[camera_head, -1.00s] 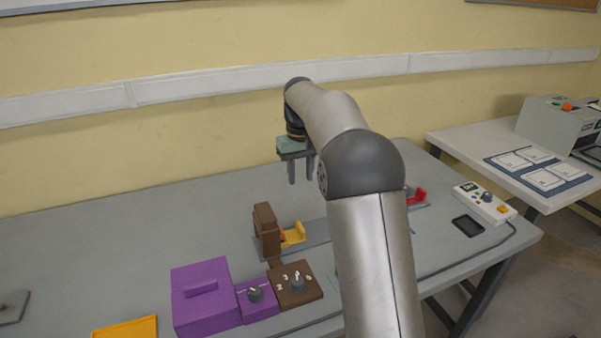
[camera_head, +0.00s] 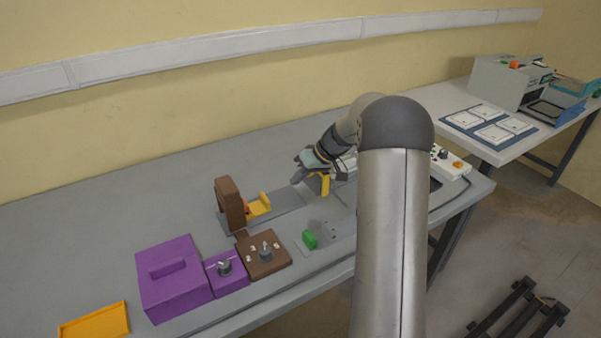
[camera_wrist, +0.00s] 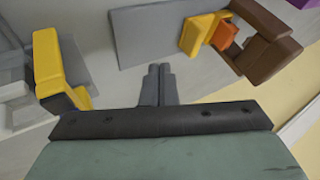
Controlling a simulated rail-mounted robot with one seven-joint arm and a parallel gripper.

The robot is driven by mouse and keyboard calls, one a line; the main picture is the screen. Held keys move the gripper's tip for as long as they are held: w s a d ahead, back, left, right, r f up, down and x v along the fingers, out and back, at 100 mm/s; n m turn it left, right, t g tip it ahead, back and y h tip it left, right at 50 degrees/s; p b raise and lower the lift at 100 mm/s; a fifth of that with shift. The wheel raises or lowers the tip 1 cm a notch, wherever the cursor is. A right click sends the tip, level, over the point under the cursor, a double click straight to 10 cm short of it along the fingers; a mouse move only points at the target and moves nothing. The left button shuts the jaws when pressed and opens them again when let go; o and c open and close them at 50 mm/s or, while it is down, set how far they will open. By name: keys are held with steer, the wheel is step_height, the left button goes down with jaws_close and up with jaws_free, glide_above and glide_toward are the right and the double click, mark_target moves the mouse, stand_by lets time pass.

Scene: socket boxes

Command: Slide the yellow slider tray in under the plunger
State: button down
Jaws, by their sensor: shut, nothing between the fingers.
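A yellow slider tray (camera_head: 259,206) sits on a grey base strip beside the upright brown housing (camera_head: 230,203). In the wrist view the tray (camera_wrist: 196,34) is at the top right, with an orange part (camera_wrist: 224,37), perhaps the plunger, between it and the brown housing (camera_wrist: 262,45). I cannot tell how far under the plunger it is. My gripper (camera_head: 299,176) is low and tilted, right of the tray and apart from it. In the wrist view its fingertips (camera_wrist: 160,68) are together with nothing between them, over the near edge of the strip.
Another yellow part (camera_head: 325,185) stands close to my gripper; it is at the left in the wrist view (camera_wrist: 50,65). The back left of the table is clear.

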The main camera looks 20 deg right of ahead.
steer(key=x, duration=0.5)
steer(key=shift+w+a+f+p, duration=0.15)
steer(key=shift+a+f+p, duration=0.15)
steer(key=shift+p, duration=0.1)
steer(key=shift+s+a+r+p, duration=0.1)
steer(key=shift+s+a+p, duration=0.1)
steer(key=shift+a, duration=0.4)
steer(key=shift+s+a+r+p, duration=0.1)
steer(key=shift+a+r+p, duration=0.1)
steer(key=shift+a, duration=0.4)
steer(key=shift+a+f, duration=0.15)
steer(key=shift+a, duration=0.45)
